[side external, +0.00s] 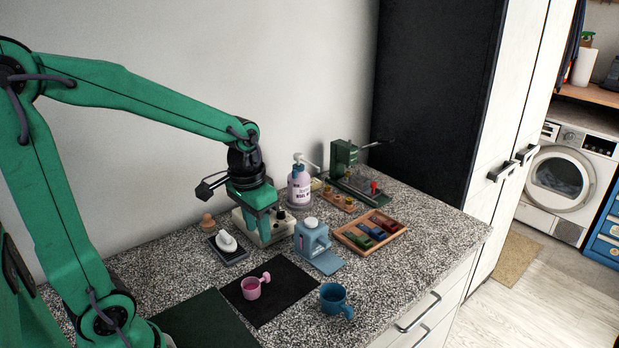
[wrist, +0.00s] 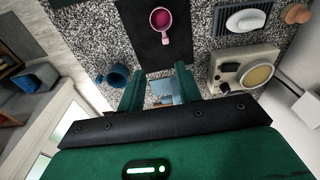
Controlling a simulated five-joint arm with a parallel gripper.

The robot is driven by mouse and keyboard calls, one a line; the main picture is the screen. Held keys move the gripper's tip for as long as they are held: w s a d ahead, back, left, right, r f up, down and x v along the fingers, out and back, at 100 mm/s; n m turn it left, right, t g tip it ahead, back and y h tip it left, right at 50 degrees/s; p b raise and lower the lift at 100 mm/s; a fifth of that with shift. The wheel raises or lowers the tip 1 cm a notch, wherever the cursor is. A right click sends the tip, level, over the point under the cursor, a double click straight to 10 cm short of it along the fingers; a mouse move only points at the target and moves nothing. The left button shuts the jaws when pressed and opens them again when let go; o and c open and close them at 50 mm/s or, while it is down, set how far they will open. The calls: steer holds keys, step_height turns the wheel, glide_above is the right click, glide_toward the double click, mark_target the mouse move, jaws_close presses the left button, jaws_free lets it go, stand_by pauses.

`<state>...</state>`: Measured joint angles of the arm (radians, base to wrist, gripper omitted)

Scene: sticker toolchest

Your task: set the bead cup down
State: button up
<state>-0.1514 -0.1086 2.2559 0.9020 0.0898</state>
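A small pink cup (side external: 252,287) with a handle stands upright on a black mat (side external: 285,300). It also shows in the wrist view (wrist: 160,18), beyond my fingertips. A blue mug (side external: 335,300) stands on the bare counter to its right and shows left of my fingers in the wrist view (wrist: 116,76). I cannot tell which one is the bead cup, or see any beads. My gripper (wrist: 160,74) is open and empty, with a gap between its two fingers. In the side view it hangs (side external: 263,228) in front of the white machine, apart from both cups.
A light-blue device (side external: 312,238) stands near my gripper, and shows partly between my fingers. A white machine (side external: 252,229), a dark tray with a white object (side external: 228,243), a pump bottle (side external: 299,186) and a wooden tray (side external: 347,236) stand around. Bare counter lies right of the blue mug.

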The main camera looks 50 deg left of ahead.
steer(key=s+d+r+t, duration=0.4)
steer(key=s+r, duration=0.4)
steer(key=shift+s+d+m+t, duration=0.2)
steer(key=shift+d+m+t, duration=0.1)
steer(key=shift+d+m, duration=0.1)
